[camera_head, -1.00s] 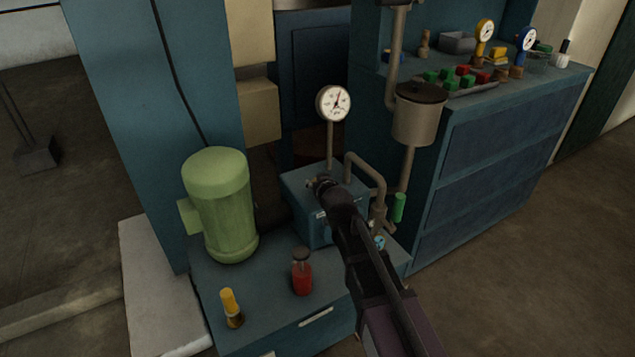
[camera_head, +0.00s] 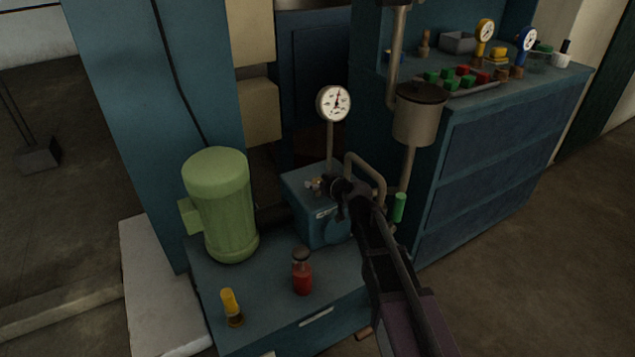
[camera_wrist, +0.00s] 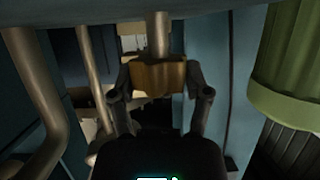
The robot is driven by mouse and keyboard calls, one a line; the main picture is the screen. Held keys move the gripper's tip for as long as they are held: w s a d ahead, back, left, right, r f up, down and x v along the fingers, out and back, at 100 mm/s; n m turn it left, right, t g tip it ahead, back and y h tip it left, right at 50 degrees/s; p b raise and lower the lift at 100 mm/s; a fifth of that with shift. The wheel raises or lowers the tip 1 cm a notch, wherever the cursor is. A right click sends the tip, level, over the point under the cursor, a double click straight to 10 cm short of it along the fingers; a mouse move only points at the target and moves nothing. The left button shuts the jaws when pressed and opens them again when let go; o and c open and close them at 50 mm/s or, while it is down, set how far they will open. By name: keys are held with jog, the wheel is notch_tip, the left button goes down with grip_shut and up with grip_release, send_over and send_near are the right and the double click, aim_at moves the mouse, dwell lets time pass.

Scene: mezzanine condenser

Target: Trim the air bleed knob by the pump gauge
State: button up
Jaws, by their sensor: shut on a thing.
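The pump gauge (camera_head: 333,103), a white dial with a red needle, stands on a thin stem behind the blue pump box (camera_head: 318,225). A small brass fitting (camera_head: 315,184), which looks like the air bleed knob, sits on top of the box. My gripper (camera_head: 331,184) is just right of it in the head view, partly hidden by its own wrist. In the wrist view, my gripper (camera_wrist: 160,82) has its two fingers against either side of a brass block (camera_wrist: 158,76) on a grey stem. I take this block to be the knob. Its turn cannot be read.
A green motor (camera_head: 220,205) stands left of the box. A red-filled bottle (camera_head: 302,272) and a yellow-topped piece (camera_head: 231,307) stand in front. A bent pipe (camera_head: 370,172) and a grey pot (camera_head: 420,113) rise close on the right.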

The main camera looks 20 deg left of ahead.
jog(key=shift+n+g+y, duration=0.8)
jog(key=shift+n+g, duration=0.8)
jog(key=shift+g, duration=0.1)
jog(key=shift+a+n+g, duration=0.1)
jog(key=shift+n+g, duration=0.2)
jog(key=shift+s+g, duration=0.1)
jog(key=shift+g, duration=0.2)
jog(key=o, duration=1.2)
jog(key=shift+f, duration=0.1)
jog(key=shift+t, duration=0.5)
